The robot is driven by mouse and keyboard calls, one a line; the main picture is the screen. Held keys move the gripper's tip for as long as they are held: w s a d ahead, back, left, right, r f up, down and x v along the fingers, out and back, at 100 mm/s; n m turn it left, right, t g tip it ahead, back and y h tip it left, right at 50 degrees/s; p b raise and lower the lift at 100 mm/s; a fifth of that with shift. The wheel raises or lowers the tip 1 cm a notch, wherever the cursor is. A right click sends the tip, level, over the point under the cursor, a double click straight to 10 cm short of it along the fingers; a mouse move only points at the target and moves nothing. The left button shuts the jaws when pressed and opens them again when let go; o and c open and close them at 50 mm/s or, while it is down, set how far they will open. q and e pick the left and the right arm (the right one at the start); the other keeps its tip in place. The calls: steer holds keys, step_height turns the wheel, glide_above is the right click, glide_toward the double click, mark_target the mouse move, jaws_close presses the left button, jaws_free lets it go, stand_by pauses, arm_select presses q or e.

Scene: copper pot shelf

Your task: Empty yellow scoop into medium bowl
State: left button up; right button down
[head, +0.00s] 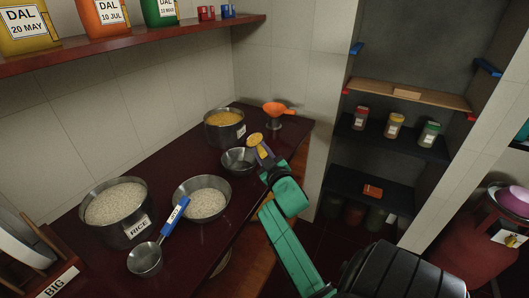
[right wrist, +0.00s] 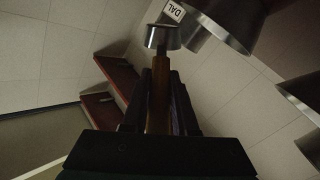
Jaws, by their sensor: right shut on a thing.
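My right gripper (head: 266,160) is shut on the handle of the yellow scoop (head: 254,139). The scoop's round cup shows yellow dal on top and is held above the far right side of the empty metal bowl (head: 236,165), which I take as the medium bowl. In the right wrist view, the scoop's yellow handle (right wrist: 158,100) runs up between the fingers to its metal cup (right wrist: 163,38); its contents are hidden there. A pot of yellow dal (head: 224,135) stands behind the bowl. My left gripper is not in view.
A bowl of rice (head: 203,204), a labelled rice pot (head: 128,231) and a blue-handled scoop (head: 146,259) stand on the dark counter (head: 80,248). An orange funnel-like thing (head: 278,108) is at the back right. A shelf (head: 130,42) with containers hangs above.

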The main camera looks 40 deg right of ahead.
steer(key=w+a+f+n+b, duration=0.2)
steer(key=a+n, duration=0.3)
steer(key=n, duration=1.3)
steer(key=shift+w+a+f, duration=0.25)
steer(key=shift+a+f, duration=0.05)
steer(key=shift+f, duration=0.3)
steer(key=shift+w, duration=0.1)
